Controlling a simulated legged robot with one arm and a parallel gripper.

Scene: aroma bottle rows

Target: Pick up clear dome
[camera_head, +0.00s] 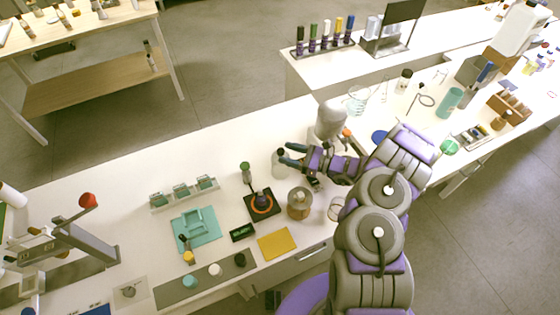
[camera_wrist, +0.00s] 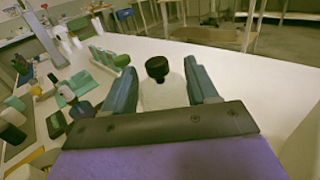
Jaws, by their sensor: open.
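A pale, rounded body with a black knob or cap (camera_wrist: 163,92) stands between my fingers in the wrist view; it may be the clear dome, but I cannot tell for sure. In the head view it is a small whitish shape (camera_head: 278,166) on the white bench, partly hidden by my gripper (camera_head: 283,155). My gripper is open, and its two blue-grey fingers (camera_wrist: 161,72) lie on either side of the pale body. I cannot tell whether they touch it. A clear glass vessel (camera_head: 357,100) stands farther back right in the head view.
A round jar (camera_head: 299,204) and a black pad with an orange ring (camera_head: 262,206) stand near my gripper. A grey rounded device (camera_head: 330,120) is behind it. A teal tray (camera_head: 195,228) and a yellow mat (camera_head: 274,243) lie nearby. The bench's back left is clear.

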